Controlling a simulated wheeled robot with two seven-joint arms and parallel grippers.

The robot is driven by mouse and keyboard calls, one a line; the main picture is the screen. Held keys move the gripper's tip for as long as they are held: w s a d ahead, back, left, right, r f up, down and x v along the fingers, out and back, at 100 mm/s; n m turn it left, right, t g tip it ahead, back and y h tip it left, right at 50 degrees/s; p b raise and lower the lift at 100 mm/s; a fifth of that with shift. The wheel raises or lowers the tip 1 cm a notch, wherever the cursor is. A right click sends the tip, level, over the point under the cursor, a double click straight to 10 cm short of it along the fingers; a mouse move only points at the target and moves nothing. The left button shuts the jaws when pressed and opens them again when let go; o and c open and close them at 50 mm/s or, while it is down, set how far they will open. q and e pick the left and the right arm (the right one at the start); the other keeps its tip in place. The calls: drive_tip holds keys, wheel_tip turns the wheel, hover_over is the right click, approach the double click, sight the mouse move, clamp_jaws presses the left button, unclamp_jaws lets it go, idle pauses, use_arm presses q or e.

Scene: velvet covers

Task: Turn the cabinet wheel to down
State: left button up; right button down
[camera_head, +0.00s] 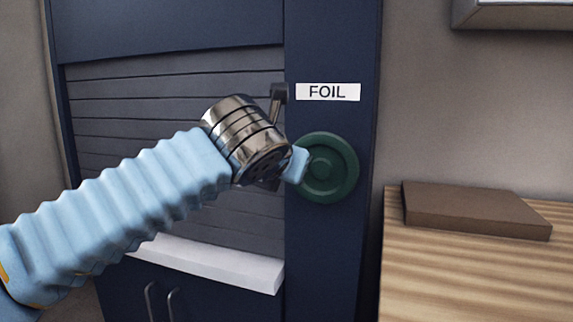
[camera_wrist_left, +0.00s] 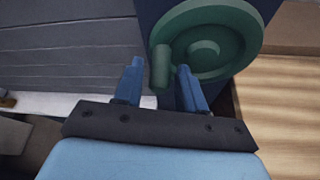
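The green cabinet wheel (camera_head: 338,170) is mounted on the dark blue cabinet post (camera_head: 325,260), below a white FOIL label (camera_head: 328,92). My left gripper (camera_head: 296,165) is at the wheel's left edge in the head view, partly hiding it. In the left wrist view the wheel (camera_wrist_left: 225,45) fills the upper right, with a round hub and a short green handle (camera_wrist_left: 160,68) at its left side. The left gripper's two blue fingers (camera_wrist_left: 160,82) are apart, with the handle's lower end in the space between them. Contact cannot be told. My right gripper is not in view.
A grey slatted shutter (camera_head: 170,95) closes the cabinet front above a white ledge (camera_head: 205,262). A brown flat board (camera_head: 470,210) lies on a striped wooden counter (camera_head: 450,280) to the right. Cabinet door handles (camera_head: 161,300) show low down.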

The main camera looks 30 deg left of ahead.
use_arm(q)
drive_tip(key=shift+o, duration=0.4)
drive_tip(key=shift+r, duration=0.1)
drive_tip(key=v, duration=1.3)
drive_tip(key=shift+s+d, duration=0.2)
drive_tip(key=shift+s, duration=0.15)
